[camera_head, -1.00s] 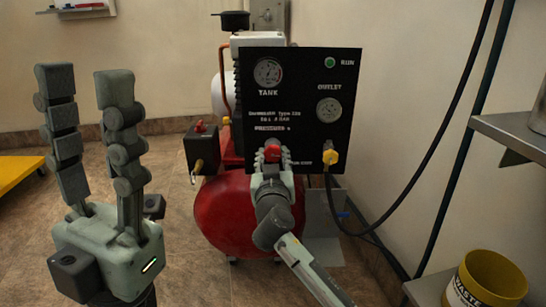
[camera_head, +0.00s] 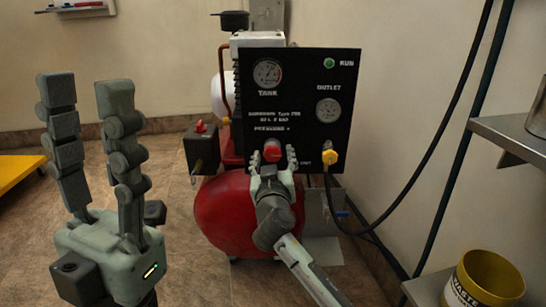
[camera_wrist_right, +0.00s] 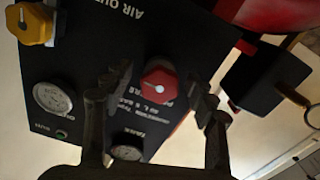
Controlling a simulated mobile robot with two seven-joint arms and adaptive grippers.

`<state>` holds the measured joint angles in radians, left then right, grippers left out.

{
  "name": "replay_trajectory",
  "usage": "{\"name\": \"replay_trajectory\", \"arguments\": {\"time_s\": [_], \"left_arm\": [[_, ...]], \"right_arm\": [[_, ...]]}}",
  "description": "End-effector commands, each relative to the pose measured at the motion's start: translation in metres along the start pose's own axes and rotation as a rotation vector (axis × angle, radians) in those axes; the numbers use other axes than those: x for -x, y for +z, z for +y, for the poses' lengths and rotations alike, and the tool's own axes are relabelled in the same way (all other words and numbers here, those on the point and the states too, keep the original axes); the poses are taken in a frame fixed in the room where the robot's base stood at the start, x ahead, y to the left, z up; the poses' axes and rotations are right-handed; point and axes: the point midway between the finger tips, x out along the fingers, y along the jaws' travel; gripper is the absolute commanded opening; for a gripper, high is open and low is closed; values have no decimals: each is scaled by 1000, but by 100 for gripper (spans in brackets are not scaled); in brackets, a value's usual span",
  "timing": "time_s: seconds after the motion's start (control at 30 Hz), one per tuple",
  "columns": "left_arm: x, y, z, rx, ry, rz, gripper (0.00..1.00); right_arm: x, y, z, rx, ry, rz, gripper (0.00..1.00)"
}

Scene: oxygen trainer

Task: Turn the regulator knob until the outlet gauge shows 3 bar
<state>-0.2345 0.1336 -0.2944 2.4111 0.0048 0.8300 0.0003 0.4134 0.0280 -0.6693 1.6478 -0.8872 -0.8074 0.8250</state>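The red regulator knob (camera_head: 272,150) sits low on the black panel (camera_head: 300,75). It also shows in the right wrist view (camera_wrist_right: 158,85), with a white mark on its face. My right gripper (camera_head: 273,160) is open, with one finger on each side of the knob and visible gaps between fingers and knob. The outlet gauge (camera_head: 328,111) is at the panel's right; in the wrist view it is the white dial (camera_wrist_right: 52,97). Its needle is too small to read surely. My left gripper (camera_head: 85,95) is open and empty, fingers pointing up, far left of the panel.
The tank gauge (camera_head: 267,73) and green run lamp (camera_head: 329,63) are above. A yellow outlet fitting (camera_head: 329,157) with a black hose is right of the knob. The red tank (camera_head: 232,215) is below. A metal shelf and yellow waste bin (camera_head: 487,280) stand at the right.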

Motion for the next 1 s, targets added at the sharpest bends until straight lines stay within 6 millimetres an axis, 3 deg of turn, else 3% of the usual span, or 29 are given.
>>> {"name": "replay_trajectory", "arguments": {"time_s": [0.27, 0.37, 0.7, 1.0], "left_arm": [[-2, 1, -1, 0, -2, 3, 40], [-1, 0, 0, -1, -1, 3, 40], [-1, 0, 0, -1, 0, 3, 40], [-1, 0, 0, -1, 0, 3, 40]], "right_arm": [[5, 1, -1, -1, -1, -1, 57], [18, 1, -1, -2, -2, -2, 57], [89, 1, -1, -3, -2, -3, 57], [119, 0, 0, 0, 0, -1, 57]]}}
